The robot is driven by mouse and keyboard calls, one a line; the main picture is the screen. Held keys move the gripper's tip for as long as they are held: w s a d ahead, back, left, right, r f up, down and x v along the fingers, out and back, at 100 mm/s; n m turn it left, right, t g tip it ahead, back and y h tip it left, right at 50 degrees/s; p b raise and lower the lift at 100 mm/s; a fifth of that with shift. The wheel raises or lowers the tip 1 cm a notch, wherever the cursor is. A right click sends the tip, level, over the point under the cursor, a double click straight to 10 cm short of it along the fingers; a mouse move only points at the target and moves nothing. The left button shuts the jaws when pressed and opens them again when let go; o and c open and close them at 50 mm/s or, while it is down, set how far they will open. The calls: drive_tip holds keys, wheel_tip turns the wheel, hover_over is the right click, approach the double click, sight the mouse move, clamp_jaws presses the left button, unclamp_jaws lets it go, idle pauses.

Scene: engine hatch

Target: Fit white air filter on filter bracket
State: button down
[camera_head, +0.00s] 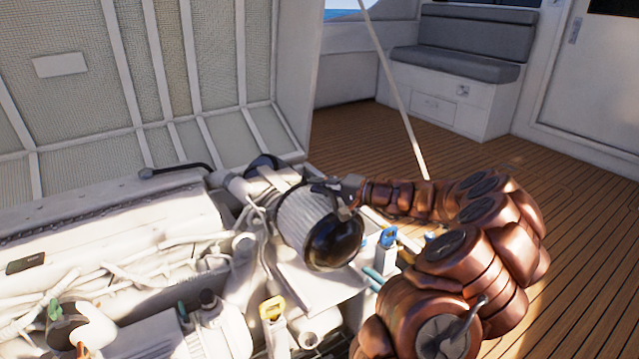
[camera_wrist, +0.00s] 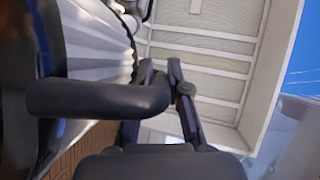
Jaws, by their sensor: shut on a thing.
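The white air filter (camera_head: 306,214) is a pleated cylinder with a glossy black end cap facing the camera. It lies tilted over the engine in the middle of the head view. Its pleats also show at the upper left of the wrist view (camera_wrist: 95,45). My gripper (camera_head: 340,192) reaches in from the right and is shut on the filter near its upper right side. The filter's far end and underside are hidden. I cannot clearly make out the filter bracket or tell whether the filter touches it.
The white engine (camera_head: 110,230) with hoses and pipes fills the lower left. A yellow-handled part (camera_head: 272,308) and a blue-topped part (camera_head: 387,237) stand close to the filter. The raised hatch (camera_head: 150,75) is behind. Open wooden deck (camera_head: 570,180) lies right, with a bench (camera_head: 455,75).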

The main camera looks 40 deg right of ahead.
sight(356, 221)
wheel_tip(356, 221, down, 8)
drive_tip(key=b, duration=0.3)
drive_tip(key=shift+f+b, duration=0.1)
drive_tip(key=shift+b, duration=0.3)
idle(0.5)
drive_tip(key=shift+s+f+b, duration=0.1)
drive_tip(key=shift+f+b, duration=0.3)
drive_tip(key=shift+b, duration=0.1)
idle(1.3)
drive_tip(key=c, duration=1.1)
unclamp_jaws()
drive_tip(key=shift+o, duration=0.2)
drive_tip(key=v, duration=1.2)
drive_tip(key=shift+r, duration=0.1)
